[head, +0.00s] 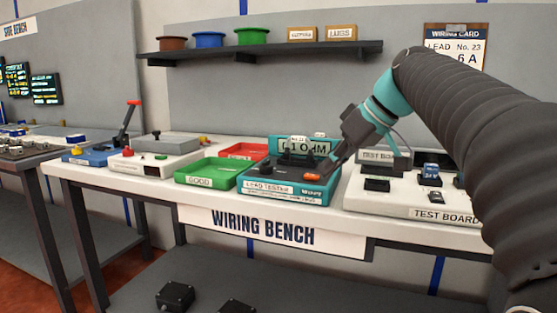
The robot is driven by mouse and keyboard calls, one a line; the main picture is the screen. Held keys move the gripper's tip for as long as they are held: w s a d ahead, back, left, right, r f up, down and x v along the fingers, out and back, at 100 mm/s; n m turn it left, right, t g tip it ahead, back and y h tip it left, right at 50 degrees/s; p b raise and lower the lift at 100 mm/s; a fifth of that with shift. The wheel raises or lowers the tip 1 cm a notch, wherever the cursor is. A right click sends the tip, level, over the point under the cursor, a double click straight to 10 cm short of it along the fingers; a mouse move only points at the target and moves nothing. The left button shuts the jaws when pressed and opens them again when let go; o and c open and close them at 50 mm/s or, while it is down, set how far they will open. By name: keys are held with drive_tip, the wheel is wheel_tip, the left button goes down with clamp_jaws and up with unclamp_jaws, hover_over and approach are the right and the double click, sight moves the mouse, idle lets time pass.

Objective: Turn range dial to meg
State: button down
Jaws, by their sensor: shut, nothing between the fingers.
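The teal lead tester (285,198), labelled "LEAD TESTER", sits on the wiring bench right of the green tray. Its dark top face carries an orange part (311,177) near the right front. A raised panel (323,147) at its back shows text that seems to end in "OHM". I cannot make out the range dial or its pointer clearly; dark parts crowd the tester's top. My gripper (325,172) comes down from the upper right to the tester's right side, shut and empty. I cannot tell whether it touches the tester.
The test board (400,202) stands close on the right. A shelf (265,53) hangs above.

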sight(266, 167)
drive_tip(key=w+r+n+g+y, duration=0.1)
drive_tip(key=w+r+n+y, duration=0.2)
drive_tip(key=w+r+n, duration=0.3)
drive_tip(key=b+x, duration=0.1)
drive_tip(key=x, duration=0.6)
drive_tip(key=d+f+b+x, duration=0.1)
drive_tip(key=x, duration=0.3)
drive_tip(key=shift+w+b, duration=0.2)
drive_tip(key=shift+b, duration=0.15)
drive_tip(key=shift+w+a+r, duration=0.1)
drive_tip(key=shift+w+a, duration=0.15)
drive_tip(key=shift+a, duration=0.3)
drive_tip(key=shift+w+a+r, duration=0.15)
drive_tip(key=shift+w+a, duration=0.05)
drive_tip(key=shift+a, duration=0.35)
drive_tip(key=shift+w+a+p, duration=0.25)
drive_tip(key=shift+a+p, duration=0.05)
drive_tip(key=shift+a, duration=0.35)
drive_tip(key=shift+d, duration=0.1)
drive_tip(key=shift+m, duration=0.3)
